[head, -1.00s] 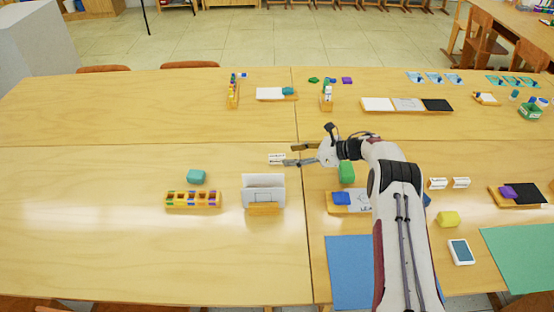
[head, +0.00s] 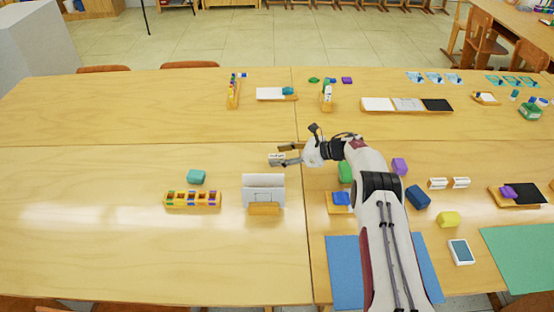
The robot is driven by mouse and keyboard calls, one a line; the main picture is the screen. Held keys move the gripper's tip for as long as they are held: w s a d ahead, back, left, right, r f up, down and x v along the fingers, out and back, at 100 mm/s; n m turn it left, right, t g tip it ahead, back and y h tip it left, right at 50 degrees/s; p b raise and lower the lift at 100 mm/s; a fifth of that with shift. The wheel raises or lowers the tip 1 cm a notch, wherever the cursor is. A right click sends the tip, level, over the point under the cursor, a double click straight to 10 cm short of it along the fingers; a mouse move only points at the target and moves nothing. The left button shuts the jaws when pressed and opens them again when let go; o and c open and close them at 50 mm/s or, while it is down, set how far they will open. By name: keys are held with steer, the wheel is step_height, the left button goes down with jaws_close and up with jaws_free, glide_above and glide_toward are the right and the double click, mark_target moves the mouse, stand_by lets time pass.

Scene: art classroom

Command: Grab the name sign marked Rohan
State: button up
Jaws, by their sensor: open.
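A small white name sign (head: 275,159) stands near the middle of the table, left of my arm. Its lettering is too small to read. My gripper (head: 281,154) is open and its fingers reach left to the sign, one finger behind it and one by its right part. I cannot tell whether they touch it. Two more white name signs (head: 437,183) (head: 460,182) stand side by side to the right of my arm, and their lettering cannot be read for sure.
A white card holder (head: 263,191) and a wooden tray of colored pieces (head: 193,200) stand in front. A teal block (head: 196,177) lies to the left. A green block (head: 345,172) and a blue block (head: 418,196) lie beside my arm. The left table is mostly clear.

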mark_target(281, 156)
steer(key=c, duration=1.4)
steer(key=shift+o, duration=0.2)
steer(key=shift+r, duration=0.1)
step_height(281, 156, up, 10)
